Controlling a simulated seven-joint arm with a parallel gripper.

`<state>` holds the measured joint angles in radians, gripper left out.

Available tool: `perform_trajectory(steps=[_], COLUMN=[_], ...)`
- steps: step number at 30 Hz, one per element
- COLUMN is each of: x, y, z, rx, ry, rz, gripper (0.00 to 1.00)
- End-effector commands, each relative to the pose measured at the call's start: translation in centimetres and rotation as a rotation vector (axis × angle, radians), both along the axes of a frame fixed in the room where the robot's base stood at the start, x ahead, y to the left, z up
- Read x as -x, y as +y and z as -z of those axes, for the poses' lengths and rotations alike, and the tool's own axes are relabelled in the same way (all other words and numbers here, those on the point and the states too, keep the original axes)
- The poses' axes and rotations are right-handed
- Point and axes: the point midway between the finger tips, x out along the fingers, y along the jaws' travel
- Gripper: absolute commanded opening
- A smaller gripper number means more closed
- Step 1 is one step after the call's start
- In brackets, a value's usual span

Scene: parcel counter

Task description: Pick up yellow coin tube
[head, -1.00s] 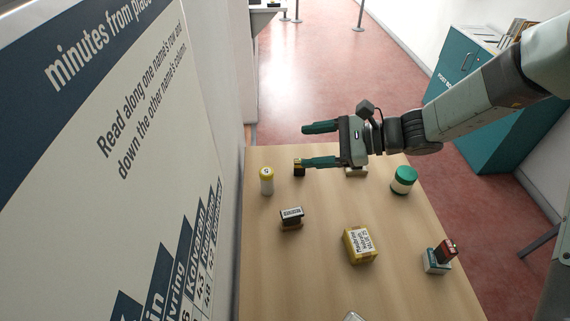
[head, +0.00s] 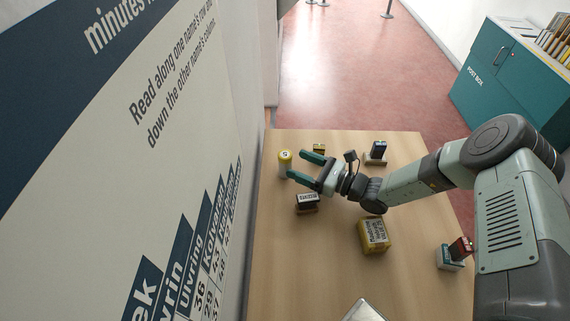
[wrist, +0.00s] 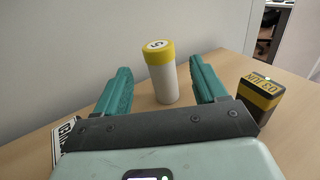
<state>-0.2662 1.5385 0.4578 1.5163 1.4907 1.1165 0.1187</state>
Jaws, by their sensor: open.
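The yellow coin tube (head: 284,164) is a white cylinder with a yellow cap marked 5. It stands upright near the left edge of the counter, by the wall. In the wrist view the tube (wrist: 160,75) stands ahead of my gripper, seen between the two green fingers. My gripper (head: 296,166) is open and empty, with its fingers pointing left toward the tube. In the wrist view the fingers (wrist: 158,92) lie on either side of the line to the tube. I cannot tell whether the tips have reached past its near side.
A dark and yellow block (wrist: 258,98) stands close beside the right finger. A RECEIVED stamp (head: 307,203) sits just in front of my gripper. The wall (head: 240,90) borders the counter's left.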

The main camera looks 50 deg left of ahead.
Motion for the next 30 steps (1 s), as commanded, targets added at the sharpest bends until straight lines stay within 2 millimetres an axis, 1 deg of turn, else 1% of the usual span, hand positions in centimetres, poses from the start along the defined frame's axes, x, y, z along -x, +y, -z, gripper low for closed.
perform_trajectory(steps=[1, 5, 7, 12, 15, 19, 25, 26, 30], x=[0.2, 0.5, 0.8, 1.7, 2.0, 2.3, 2.3, 2.3, 2.2], y=[0.7, 1.4, 2.1, 4.9, 6.2, 6.9, 7.0, 7.0, 7.0], z=[-0.3, -0.3, -0.3, -0.3, -0.3, -0.4, -0.4, -0.4, -0.4], rx=[-0.005, -0.004, -0.003, -0.003, -0.003, -0.003, -0.003, -0.003, -0.003], ry=[-0.002, -0.002, -0.001, -0.002, -0.002, -0.002, -0.001, -0.001, -0.001], rz=[-0.003, -0.004, -0.004, -0.005, -0.004, -0.003, -0.002, -0.002, -0.002], gripper=[0.71, 0.71, 0.71, 0.71, 0.71, 0.71, 0.71, 0.7, 0.48])
